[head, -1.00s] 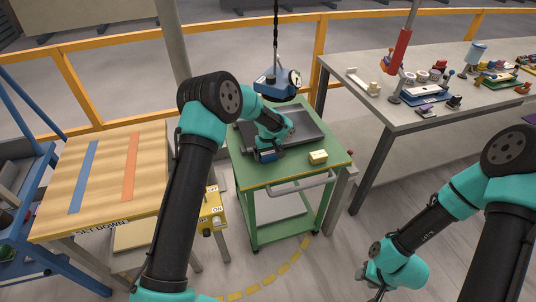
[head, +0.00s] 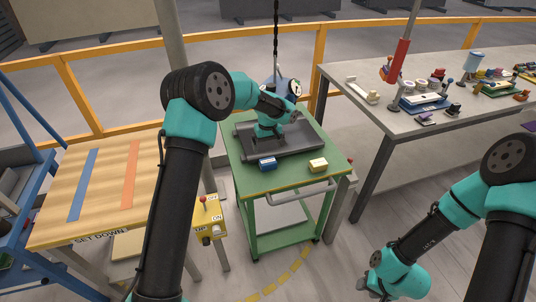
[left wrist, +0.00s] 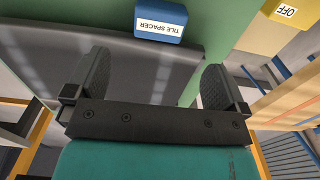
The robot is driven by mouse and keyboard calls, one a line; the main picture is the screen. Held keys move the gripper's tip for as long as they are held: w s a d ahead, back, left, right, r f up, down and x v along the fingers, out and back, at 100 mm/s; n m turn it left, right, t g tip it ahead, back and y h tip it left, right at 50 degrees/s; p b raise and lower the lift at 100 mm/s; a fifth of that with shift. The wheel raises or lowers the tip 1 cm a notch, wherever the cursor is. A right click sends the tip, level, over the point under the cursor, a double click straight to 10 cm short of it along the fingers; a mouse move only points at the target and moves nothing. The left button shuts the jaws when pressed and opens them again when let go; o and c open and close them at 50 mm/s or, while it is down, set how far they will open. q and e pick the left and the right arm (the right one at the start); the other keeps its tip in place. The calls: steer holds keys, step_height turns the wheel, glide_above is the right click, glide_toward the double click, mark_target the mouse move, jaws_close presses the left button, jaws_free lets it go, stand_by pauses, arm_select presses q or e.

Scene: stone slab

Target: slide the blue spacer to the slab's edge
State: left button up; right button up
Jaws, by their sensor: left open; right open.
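The blue spacer (head: 267,163) lies at the front left edge of the dark grey slab (head: 312,146) on the green cart. In the left wrist view the spacer (left wrist: 160,24), labelled "TILE SPACER", is at the top, overlapping the line where the slab (left wrist: 120,60) meets the green top. I cannot tell if it touches the slab's side. My left gripper (head: 270,139) is over the slab, behind the spacer; its fingers (left wrist: 156,85) are apart and empty. In the head view the wrist partly hides them. My right gripper (head: 372,291) is low at the lower right, away from the cart.
A yellow switch box (head: 207,217) stands left of the cart. A wooden set-down table (head: 110,190) is at left, a cluttered grey bench (head: 400,118) at right.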

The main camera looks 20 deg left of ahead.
arm_select(q)
step_height(320, 180, up, 8)
steer(key=shift+f, duration=0.2)
steer(key=shift+f, duration=0.1)
stand_by(0.3)
steer(key=s+d+f+h, duration=0.1)
steer(key=s+d+f, duration=0.1)
steer(key=s+f, duration=0.2)
steer(key=s+d+f+m+h, duration=0.1)
steer(key=s+f, duration=0.4)
steer(key=s+d+f+m+h, duration=0.1)
steer(key=s+d+f, duration=0.1)
steer(key=s+f, duration=0.3)
steer(key=shift+s+d+f+h, duration=0.15)
steer(key=shift+d+h, duration=0.15)
steer(key=shift+d, duration=0.05)
steer(key=s+a+f+m, duration=0.1)
steer(key=s+a+f, duration=0.1)
steer(key=s+f, duration=0.2)
steer(key=s+a+f+m, duration=0.1)
steer(key=s+f, duration=0.3)
steer(key=s, duration=0.6)
steer(key=s+a+f, duration=0.4)
steer(key=s+f, duration=0.1)
steer(key=s, duration=0.3)
steer(key=shift+m+t, duration=0.4)
